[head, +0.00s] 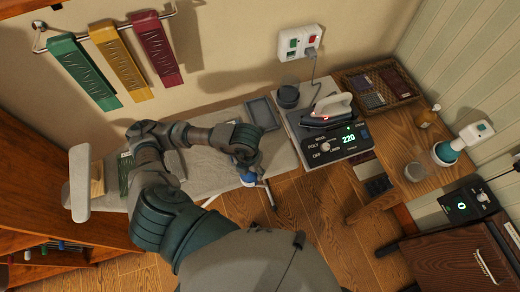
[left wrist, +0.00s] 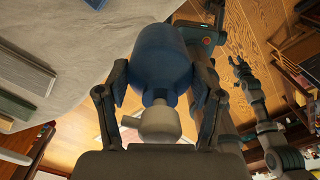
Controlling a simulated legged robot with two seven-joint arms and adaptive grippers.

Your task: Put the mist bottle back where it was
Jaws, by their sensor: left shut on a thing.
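The mist bottle has a blue body and a pale grey spray head. It fills the middle of the left wrist view (left wrist: 160,55), with its spray head towards the camera. My left gripper (left wrist: 160,90) is shut on it, one finger on each side near the neck. In the head view my left gripper (head: 246,165) is at the front edge of the grey ironing board (head: 205,165), and only a small blue part of the bottle (head: 248,178) shows below it. My right gripper (left wrist: 240,68) shows small at the right of the left wrist view; its jaws are unclear.
An iron (head: 328,110) stands on its station (head: 345,142) right of the board. A grey tray (head: 263,113) and a dark cup (head: 288,95) are behind my gripper. A wooden table (head: 405,180) holds a wicker basket (head: 350,80) and an amber bottle (head: 428,117). Wooden floor (head: 310,205) is clear in front.

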